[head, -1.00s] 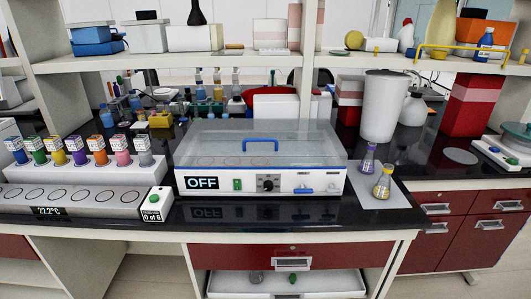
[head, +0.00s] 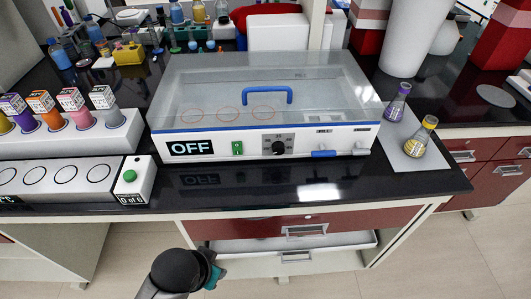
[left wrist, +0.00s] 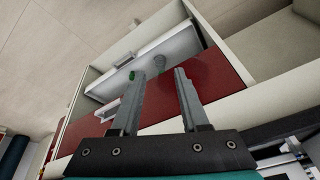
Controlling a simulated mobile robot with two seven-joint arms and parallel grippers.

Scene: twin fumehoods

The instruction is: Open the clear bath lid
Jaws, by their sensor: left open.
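The bath (head: 300,142) stands on the black bench in the head view, with a white front panel reading OFF. Its clear lid (head: 215,75) is closed flat over it, and the blue handle (head: 268,96) stands up from the lid's top. Rings show through the lid. My left gripper (left wrist: 160,74) is open and empty in the left wrist view, its two fingers apart in front of the red drawer front. In the head view only part of my left arm shows, low in front of the bench, well below the handle. My right gripper is not in view.
Two flasks, purple (head: 397,103) and yellow (head: 420,137), stand on a mat right of the bath. A rack of coloured bottles (head: 75,135) and a device with a green button (head: 130,178) are to the left. The red drawer (head: 345,221) lies below the bench edge.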

